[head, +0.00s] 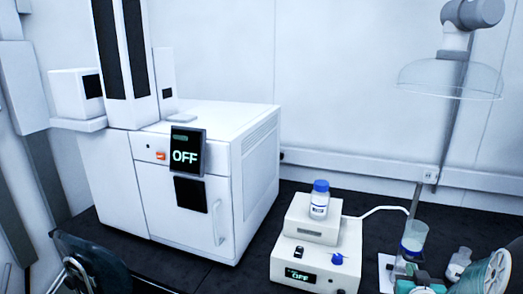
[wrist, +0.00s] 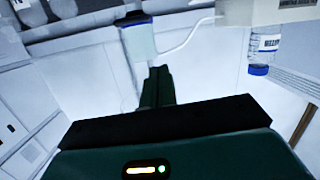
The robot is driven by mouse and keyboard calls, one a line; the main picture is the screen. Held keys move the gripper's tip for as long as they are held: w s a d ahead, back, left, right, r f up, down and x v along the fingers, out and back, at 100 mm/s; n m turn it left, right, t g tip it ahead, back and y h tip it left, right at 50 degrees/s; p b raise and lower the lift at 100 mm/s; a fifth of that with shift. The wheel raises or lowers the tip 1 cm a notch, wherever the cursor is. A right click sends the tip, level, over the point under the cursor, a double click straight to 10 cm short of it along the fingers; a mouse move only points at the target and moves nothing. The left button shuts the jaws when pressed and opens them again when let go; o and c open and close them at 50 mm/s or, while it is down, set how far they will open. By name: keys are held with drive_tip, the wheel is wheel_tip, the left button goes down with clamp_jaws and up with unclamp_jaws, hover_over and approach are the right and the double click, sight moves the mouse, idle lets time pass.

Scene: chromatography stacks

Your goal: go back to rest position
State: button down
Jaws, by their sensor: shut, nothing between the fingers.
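My gripper (wrist: 158,74) shows in the wrist view with its two dark green fingers together and nothing between them. The fingers are hard to make out there.
A white instrument (head: 190,180) with an "OFF" screen stands at the left. A blue-capped bottle (head: 319,203) stands on a small white device (head: 315,260), also reading "OFF". A clear hood (head: 450,80) hangs at the upper right. Dark bench shows between the instruments.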

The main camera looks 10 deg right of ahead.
drive_tip(key=s+a+r+n+g+y, duration=0.15)
drive_tip(key=a+r, duration=0.25)
drive_tip(key=a, duration=0.5)
drive_tip(key=a+r+n+g+y, duration=0.1)
drive_tip(key=a+r+g+y, duration=0.2)
drive_tip(key=a, duration=0.7)
drive_tip(key=s+a+r+n+g+y, duration=0.2)
drive_tip(key=s+a+r+g, duration=0.2)
drive_tip(key=s+a, duration=0.9)
drive_tip(key=shift+s+a+y, duration=0.35)
drive_tip(key=shift+s+a, duration=0.05)
drive_tip(key=shift+s, duration=0.3)
drive_tip(key=shift+f, duration=0.1)
